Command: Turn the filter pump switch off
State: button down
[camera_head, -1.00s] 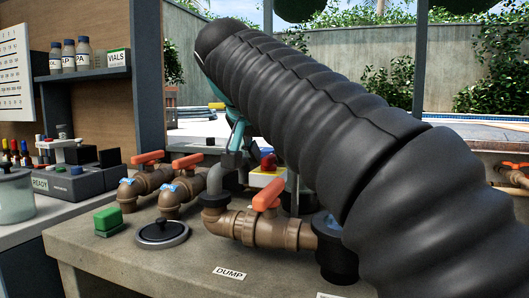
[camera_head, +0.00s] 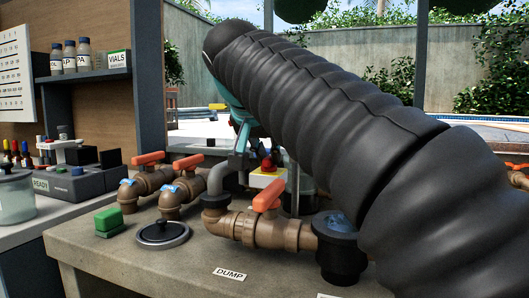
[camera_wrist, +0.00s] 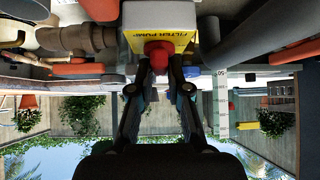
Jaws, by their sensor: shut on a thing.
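The filter pump switch is a yellow box (camera_head: 268,177) with a white top and a red knob (camera_head: 266,163), standing behind the brown pipes. In the wrist view the box (camera_wrist: 172,43) carries partly hidden "FILTER PUMP" lettering, and its red knob (camera_wrist: 158,52) faces my gripper. My gripper (camera_wrist: 160,68) has its two fingers at either side of the knob, shut on it. In the head view my thick black arm hides much of the gripper and the area to the right of the box. The knob's set position cannot be read.
Brown pipes with orange valve handles (camera_head: 267,196) stand in front of the box. A "DUMP" label (camera_head: 229,274), a black round lid (camera_head: 163,232) and a green block (camera_head: 108,220) are on the counter. A shelf with bottles (camera_head: 83,55) is at the left.

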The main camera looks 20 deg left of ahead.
jog(key=n+y, duration=0.3)
jog(key=shift+d+f+n, duration=0.25)
jog(key=shift+n, duration=0.15)
jog(key=n+g+y, duration=0.1)
jog(key=n, duration=0.1)
jog(key=n+g+y, duration=0.1)
jog(key=n+y, duration=0.1)
jog(key=shift+w+d+f, duration=0.1)
jog(key=shift+w+d, duration=0.05)
jog(key=shift+w, duration=0.05)
jog(key=n+g+y, duration=0.1)
jog(key=n, duration=0.2)
jog(key=n+g+y, duration=0.1)
jog(key=n+g, duration=0.1)
jog(key=shift+w+d+n+g+y, duration=0.1)
jog(key=shift+w+n+g+y, duration=0.1)
jog(key=shift+n+g+y, duration=0.15)
jog(key=shift+w+n+g+y, duration=0.1)
jog(key=shift+n+g+y, duration=0.15)
jog(key=shift+n+g, duration=1.35)
jog(key=shift+f+n, duration=0.1)
jog(key=shift+n, duration=0.25)
jog(key=c, duration=1.1)
grip_release()
jog(key=shift+r, duration=0.2)
jog(key=shift+t, duration=0.25)
